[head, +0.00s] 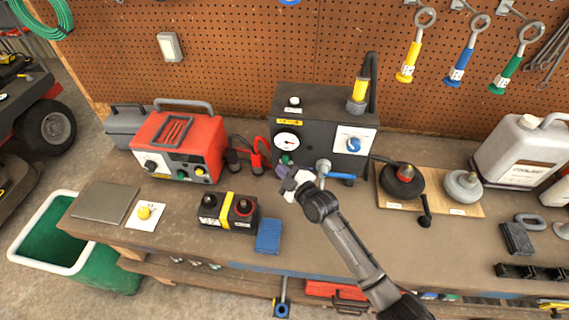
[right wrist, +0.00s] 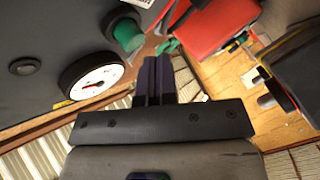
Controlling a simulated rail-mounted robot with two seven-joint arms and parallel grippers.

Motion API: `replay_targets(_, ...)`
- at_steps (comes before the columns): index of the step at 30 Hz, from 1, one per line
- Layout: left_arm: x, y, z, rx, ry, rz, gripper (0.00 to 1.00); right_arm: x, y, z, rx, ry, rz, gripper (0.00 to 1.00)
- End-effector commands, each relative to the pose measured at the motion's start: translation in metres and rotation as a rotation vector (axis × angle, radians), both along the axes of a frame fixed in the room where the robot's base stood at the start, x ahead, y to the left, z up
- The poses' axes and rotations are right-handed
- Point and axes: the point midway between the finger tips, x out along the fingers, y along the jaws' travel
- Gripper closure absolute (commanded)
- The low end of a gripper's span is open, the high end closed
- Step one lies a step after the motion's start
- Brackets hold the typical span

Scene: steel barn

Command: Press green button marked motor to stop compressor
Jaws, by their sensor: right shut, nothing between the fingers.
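The compressor (head: 315,112) is a dark grey box at the back middle of the bench. Its front has a white dial gauge (head: 287,141), a blue knob (head: 354,144) and a green button (head: 286,159) below the gauge. In the right wrist view the green button (right wrist: 126,34) sticks out beside the gauge (right wrist: 96,82). My right gripper (head: 283,172) is shut and empty, just in front of and below the green button in the head view. In the right wrist view its fingertips (right wrist: 158,62) are close to the button, with a gap visible. My left gripper is not in view.
A red charger (head: 178,140) with cables stands left of the compressor. A battery (head: 227,212) and blue sponge (head: 268,236) lie in front. A wooden board (head: 430,205) with round parts and a white jug (head: 518,150) are at the right. Tools hang on the pegboard (head: 230,60).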

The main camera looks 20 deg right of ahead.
Motion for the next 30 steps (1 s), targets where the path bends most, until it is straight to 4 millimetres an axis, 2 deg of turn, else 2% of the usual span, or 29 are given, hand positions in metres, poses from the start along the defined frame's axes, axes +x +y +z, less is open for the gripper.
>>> replay_targets(1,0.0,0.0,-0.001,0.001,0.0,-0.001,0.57,0.002,-0.005,-0.001,-0.009,-0.002,-0.007,1.0)
replay_targets(30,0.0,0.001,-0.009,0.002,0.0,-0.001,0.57,0.012,-0.014,-0.001,-0.016,-0.003,-0.011,1.0)
